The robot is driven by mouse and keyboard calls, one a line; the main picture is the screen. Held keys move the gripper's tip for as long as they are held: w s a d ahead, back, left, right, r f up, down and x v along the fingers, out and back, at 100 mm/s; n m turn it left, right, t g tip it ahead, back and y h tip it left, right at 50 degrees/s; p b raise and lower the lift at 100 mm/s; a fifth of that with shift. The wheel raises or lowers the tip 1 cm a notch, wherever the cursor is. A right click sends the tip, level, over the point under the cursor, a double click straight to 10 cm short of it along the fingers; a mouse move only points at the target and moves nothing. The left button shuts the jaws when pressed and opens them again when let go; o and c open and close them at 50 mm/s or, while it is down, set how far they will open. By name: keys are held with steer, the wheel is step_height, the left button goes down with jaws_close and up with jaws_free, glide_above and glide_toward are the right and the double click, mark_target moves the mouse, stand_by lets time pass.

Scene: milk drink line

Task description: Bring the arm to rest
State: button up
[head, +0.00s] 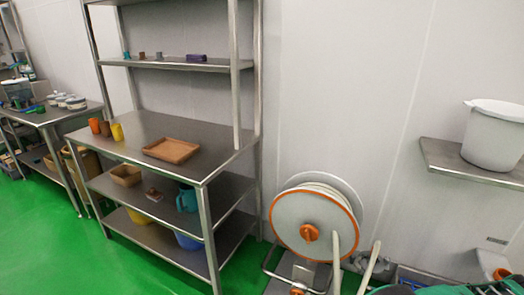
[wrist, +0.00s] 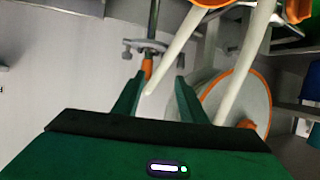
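My gripper (wrist: 156,92) shows in the wrist view with its two green fingers apart and nothing held between them. The wrist view is tilted, with pale wall and a white and orange reel (wrist: 220,97) beyond the fingers. Two white bars (wrist: 249,62) cross behind the fingertips; I cannot tell how near they are. In the head view, dark green parts at the bottom right edge look like my arm, and the fingers cannot be made out there.
The reel (head: 312,225) stands on the floor, right of a steel shelf table (head: 150,126) bearing cups and a brown tray (head: 172,150). A white bucket (head: 493,137) sits on a wall shelf (head: 436,156) at right. Green floor (head: 45,240) is clear at left.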

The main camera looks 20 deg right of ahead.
steer(key=w+a+r+n+y, duration=0.3)
steer(key=w+r+n+y, duration=0.4)
steer(key=w+r, duration=0.45)
steer(key=w+a+r+g+y, duration=0.1)
steer(key=a+r+g+y, duration=0.15)
steer(key=a+r, duration=0.4)
steer(key=w+a+r+g+y, duration=0.1)
steer(key=a+r+g, duration=0.25)
steer(key=r, duration=0.65)
steer(key=s+a+r+m+g+h, duration=0.1)
steer(key=s+a+r+g, duration=0.2)
steer(key=r, duration=0.5)
steer(key=s+a+r+m+g+h, duration=0.1)
steer(key=s+a+r, duration=0.35)
steer(key=r, duration=0.35)
steer(key=s+a+r+m+g+h, duration=0.1)
steer(key=s+a+r+m, duration=0.4)
steer(key=s+a+r, duration=0.4)
steer(key=s+r, duration=0.1)
steer(key=s, duration=0.2)
steer(key=shift+s+a+g, duration=0.15)
steer(key=shift+s+g, duration=0.15)
